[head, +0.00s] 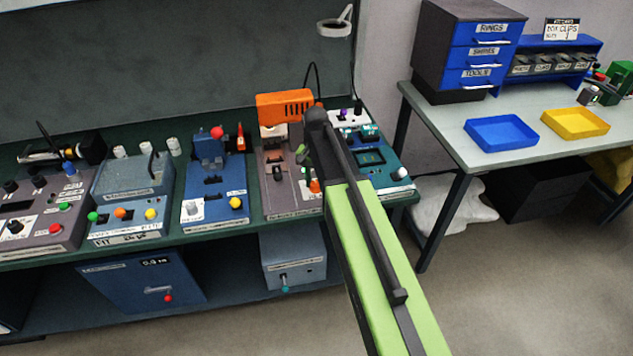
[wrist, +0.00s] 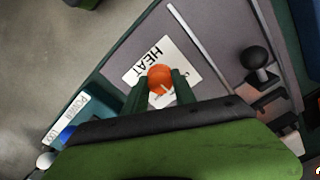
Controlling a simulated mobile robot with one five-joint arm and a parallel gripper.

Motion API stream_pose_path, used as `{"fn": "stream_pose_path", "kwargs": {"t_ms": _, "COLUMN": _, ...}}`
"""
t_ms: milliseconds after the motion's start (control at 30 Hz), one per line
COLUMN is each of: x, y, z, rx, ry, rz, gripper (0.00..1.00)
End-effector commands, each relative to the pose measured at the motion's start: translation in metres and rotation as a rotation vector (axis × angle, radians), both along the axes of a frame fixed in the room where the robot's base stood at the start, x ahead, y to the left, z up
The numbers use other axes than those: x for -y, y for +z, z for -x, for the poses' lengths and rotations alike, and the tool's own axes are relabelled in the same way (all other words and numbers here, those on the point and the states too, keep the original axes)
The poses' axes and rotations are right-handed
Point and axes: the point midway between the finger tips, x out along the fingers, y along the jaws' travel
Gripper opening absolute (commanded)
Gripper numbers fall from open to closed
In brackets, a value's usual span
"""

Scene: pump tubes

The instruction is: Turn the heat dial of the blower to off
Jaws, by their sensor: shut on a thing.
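The heat dial is an orange round knob (wrist: 160,76) on a grey panel in the wrist view. It sits on a white label (wrist: 155,58) reading HEAT, partly covered by my gripper. My gripper (wrist: 161,88) has its two dark green fingers on either side of the knob and is shut on it. A small pale mark shows on the knob, but its setting is unclear.
A black ball-topped lever (wrist: 256,62) stands on the panel in the wrist view. In the head view, a blue station (head: 214,192) is left of the blower's panel and a teal one (head: 395,182) is right. A side table (head: 470,150) holds trays and drawers.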

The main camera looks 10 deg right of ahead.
Motion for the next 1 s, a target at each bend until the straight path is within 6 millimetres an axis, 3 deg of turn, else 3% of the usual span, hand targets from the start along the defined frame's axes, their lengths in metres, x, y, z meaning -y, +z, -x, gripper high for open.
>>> {"fn": "stream_pose_path", "kwargs": {"t_ms": 600, "x": 0.0006, "y": -0.0001, "z": 0.0002, "rx": -0.001, "ry": 0.486, "rz": 0.001, "gripper": 0.00}}
{"fn": "stream_pose_path", "kwargs": {"t_ms": 1000, "x": 0.0005, "y": -0.0001, "z": 0.0003, "rx": -0.002, "ry": 0.686, "rz": 0.000, "gripper": 0.00}}
